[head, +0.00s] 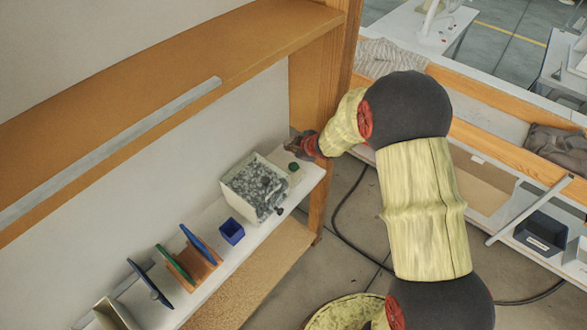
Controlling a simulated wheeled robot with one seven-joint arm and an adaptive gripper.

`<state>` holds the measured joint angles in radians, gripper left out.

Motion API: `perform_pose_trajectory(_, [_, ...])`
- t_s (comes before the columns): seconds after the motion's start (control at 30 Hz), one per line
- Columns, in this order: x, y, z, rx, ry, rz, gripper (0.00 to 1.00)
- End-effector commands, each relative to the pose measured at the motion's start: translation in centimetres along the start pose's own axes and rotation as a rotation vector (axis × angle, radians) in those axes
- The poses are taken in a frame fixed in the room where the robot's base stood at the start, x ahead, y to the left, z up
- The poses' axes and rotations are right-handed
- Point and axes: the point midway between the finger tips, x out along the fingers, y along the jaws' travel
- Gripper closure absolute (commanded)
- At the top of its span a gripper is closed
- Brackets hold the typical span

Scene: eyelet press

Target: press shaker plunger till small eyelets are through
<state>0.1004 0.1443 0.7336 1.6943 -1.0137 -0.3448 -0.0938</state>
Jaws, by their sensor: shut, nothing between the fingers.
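A pale square-sided bin (233,201) full of grey bits, too small to tell apart, stands on the white shelf. A small dark green knob (293,167) sits at the bin's right side; I cannot tell whether it is the shaker plunger. A dark round knob (280,211) shows at the bin's front corner. My gripper (292,148) is shut and empty near the shelf's right end, just beyond the green knob in the picture. I cannot tell whether it touches anything. My wrist hides part of the shelf end.
A small blue open box (231,232) stands left of the bin. Farther left are upright blue and green plates (176,263) and a beige box (115,314). An orange wooden post (312,205) rises at the shelf's right end, and an upper shelf (130,95) overhangs.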

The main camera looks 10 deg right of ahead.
Motion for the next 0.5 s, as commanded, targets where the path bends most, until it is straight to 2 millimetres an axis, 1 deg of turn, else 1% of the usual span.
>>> perform_pose_trajectory(0.03, [0.8,-0.6,0.6,0.0,0.0,0.0,1.0])
perform_pose_trajectory(0.1, [1.4,-1.0,1.0,0.0,0.0,0.0,1.0])
perform_pose_trajectory(0.4, [3.9,-2.9,2.9,0.001,-0.001,-0.001,1.0])
perform_pose_trajectory(0.5, [4.4,-3.2,3.2,-0.001,0.0,0.0,1.0])
